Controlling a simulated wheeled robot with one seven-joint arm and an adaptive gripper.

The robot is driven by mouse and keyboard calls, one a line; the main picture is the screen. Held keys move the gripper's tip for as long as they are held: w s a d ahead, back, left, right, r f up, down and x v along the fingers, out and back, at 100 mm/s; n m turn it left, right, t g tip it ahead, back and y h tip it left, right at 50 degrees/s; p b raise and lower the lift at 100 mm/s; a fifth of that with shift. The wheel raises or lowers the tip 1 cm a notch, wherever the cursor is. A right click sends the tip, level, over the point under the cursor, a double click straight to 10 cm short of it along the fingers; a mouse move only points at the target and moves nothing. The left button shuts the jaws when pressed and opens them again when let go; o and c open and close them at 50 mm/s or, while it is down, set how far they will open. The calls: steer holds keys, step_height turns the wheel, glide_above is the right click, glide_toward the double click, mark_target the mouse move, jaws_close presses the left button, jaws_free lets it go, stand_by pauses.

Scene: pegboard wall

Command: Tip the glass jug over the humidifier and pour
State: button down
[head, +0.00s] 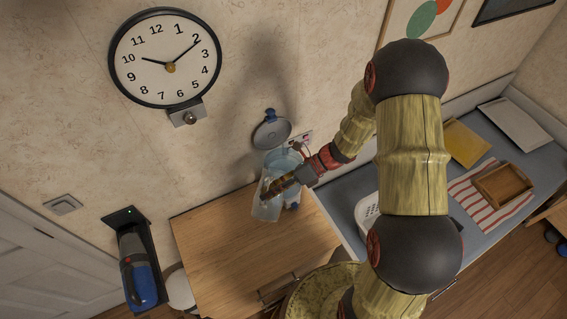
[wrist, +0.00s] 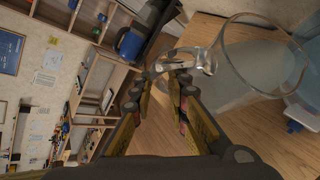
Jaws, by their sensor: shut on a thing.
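The clear glass jug (head: 266,208) is over the back right part of the wooden cabinet top. My gripper (head: 284,184) is shut on the jug's handle. The wrist view shows the handle (wrist: 192,60) between the fingers and the jug's wide glass body (wrist: 248,78) to the right. I cannot tell exactly how far the jug is tilted, or whether liquid is flowing. The humidifier (head: 284,160) has a pale blue tank and stands close behind the jug, partly hidden by it and my gripper. Its round grey lid (head: 271,133) is raised at the back.
The wooden cabinet top (head: 225,250) is clear at left and front. A wall outlet (head: 301,138) is close behind the humidifier. A white basket (head: 368,213) stands to the right. A blue handheld device (head: 138,268) hangs at lower left, and a clock (head: 166,58) hangs above.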

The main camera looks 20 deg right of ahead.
mark_target(266, 183)
steer(key=shift+w+r+p, duration=0.2)
steer(key=shift+r+p, duration=0.1)
steer(key=shift+p, duration=0.1)
steer(key=shift+d, duration=0.1)
steer(key=shift+w+d+r+p, duration=0.1)
steer(key=shift+w+d+p, duration=0.15)
steer(key=shift+w+p, duration=0.15)
steer(key=shift+w+d+r+m+g+y+p, duration=0.15)
steer(key=shift+w+r+m+g+y+p, duration=0.2)
steer(key=shift+p, duration=0.45)
steer(key=shift+w+d+r+m+g+y+p, duration=0.1)
steer(key=shift+r+y+p, duration=0.1)
steer(key=shift+r+p, duration=0.4)
steer(key=shift+w+d+r+m+g+y+p, duration=0.15)
steer(key=shift+r+y+p, duration=0.1)
steer(key=shift+p, duration=0.7)
stand_by(4.8)
